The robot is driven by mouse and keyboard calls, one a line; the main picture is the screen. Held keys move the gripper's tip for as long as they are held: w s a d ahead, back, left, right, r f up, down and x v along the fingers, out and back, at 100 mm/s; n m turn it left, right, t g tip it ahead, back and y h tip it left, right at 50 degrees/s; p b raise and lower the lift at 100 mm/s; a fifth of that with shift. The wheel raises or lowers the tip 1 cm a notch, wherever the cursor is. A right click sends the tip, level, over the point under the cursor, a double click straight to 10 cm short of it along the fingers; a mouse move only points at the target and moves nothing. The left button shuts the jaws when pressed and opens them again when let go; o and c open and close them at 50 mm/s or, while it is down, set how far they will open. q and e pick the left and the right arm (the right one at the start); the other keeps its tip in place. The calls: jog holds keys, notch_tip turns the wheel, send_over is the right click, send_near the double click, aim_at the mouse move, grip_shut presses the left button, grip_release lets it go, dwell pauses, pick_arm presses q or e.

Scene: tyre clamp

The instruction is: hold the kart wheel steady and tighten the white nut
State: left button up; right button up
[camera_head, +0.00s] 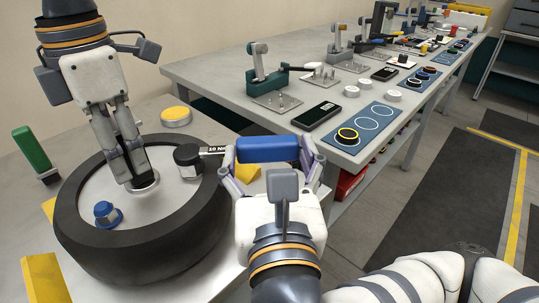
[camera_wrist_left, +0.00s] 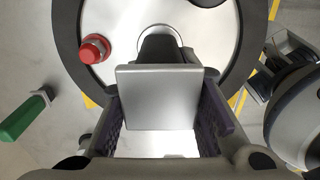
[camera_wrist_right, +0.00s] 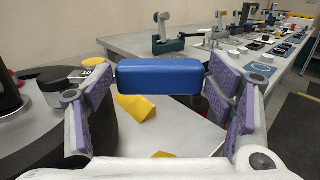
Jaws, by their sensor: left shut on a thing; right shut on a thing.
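The kart wheel (camera_head: 90,240) lies flat, a black tyre around a silver disc. My left gripper (camera_head: 135,170) is shut on a grey block (camera_wrist_left: 160,97) at the hub, inside a silver ring. My right gripper (camera_head: 265,160) is shut on the blue handle (camera_wrist_right: 160,76) of a torque wrench, whose label reads 10 Nm. A blue-capped nut (camera_head: 106,212) is at the disc's near left. A red-capped nut (camera_wrist_left: 95,48) shows in the left wrist view.
Yellow blocks (camera_head: 42,277) stand around the tyre. A green-handled tool (camera_head: 33,150) lies at left, and a yellow round object (camera_head: 176,116) lies behind the wheel. A long bench (camera_head: 215,75) with fixtures, discs and pads runs back on the right. The dark-matted floor there is clear.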

jog(key=shift+w+n+y, duration=0.3)
jog(key=shift+y, duration=0.2)
notch_tip(320, 180, up, 6)
dwell(0.9)
pick_arm(q)
jog(key=o, duration=1.1)
jog(key=shift+o, duration=0.2)
jog(key=shift+r, duration=0.1)
